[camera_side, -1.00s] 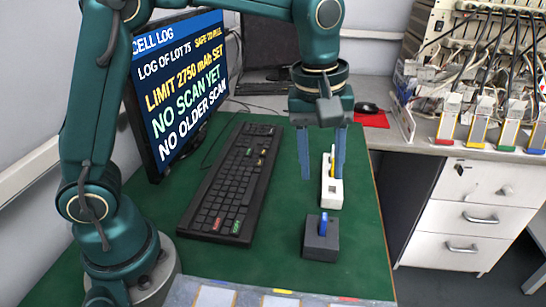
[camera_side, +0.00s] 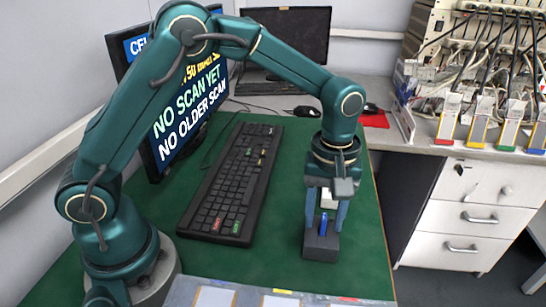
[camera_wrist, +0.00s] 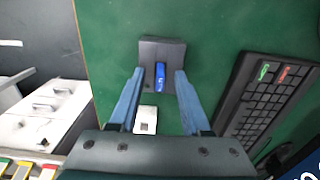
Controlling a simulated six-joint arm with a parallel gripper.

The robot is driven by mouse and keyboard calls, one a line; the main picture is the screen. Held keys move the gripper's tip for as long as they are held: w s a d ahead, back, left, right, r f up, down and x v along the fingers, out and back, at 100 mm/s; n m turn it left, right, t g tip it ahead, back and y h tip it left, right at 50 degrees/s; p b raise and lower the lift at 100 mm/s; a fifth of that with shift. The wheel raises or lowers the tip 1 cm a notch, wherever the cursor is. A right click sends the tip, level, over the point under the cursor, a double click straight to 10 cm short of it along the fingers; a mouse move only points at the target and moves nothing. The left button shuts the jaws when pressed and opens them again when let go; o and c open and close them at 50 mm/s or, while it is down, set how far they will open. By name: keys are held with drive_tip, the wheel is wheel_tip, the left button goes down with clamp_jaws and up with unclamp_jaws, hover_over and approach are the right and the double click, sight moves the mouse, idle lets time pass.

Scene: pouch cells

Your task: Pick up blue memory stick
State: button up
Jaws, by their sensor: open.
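The blue memory stick (camera_side: 323,224) stands upright in a dark grey block (camera_side: 320,247) on the green mat. It also shows in the wrist view (camera_wrist: 160,75), on the dark block (camera_wrist: 176,48). My gripper (camera_side: 324,222) is open, pointing down over the block. Its blue fingers are on either side of the stick; in the wrist view my gripper (camera_wrist: 157,72) has the stick between its fingertips, with a gap on each side. I cannot tell whether the fingertips touch the block.
A white holder (camera_wrist: 146,119) sits just behind the block, mostly hidden by my gripper in the side view. A black keyboard (camera_side: 235,185) lies to the left. A screen (camera_side: 190,110) reads "NO SCAN YET" and "NO OLDER SCAN". The green mat (camera_side: 265,262) is clear before the block.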

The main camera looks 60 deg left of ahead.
drive_tip(key=shift+c, duration=0.3)
clamp_jaws()
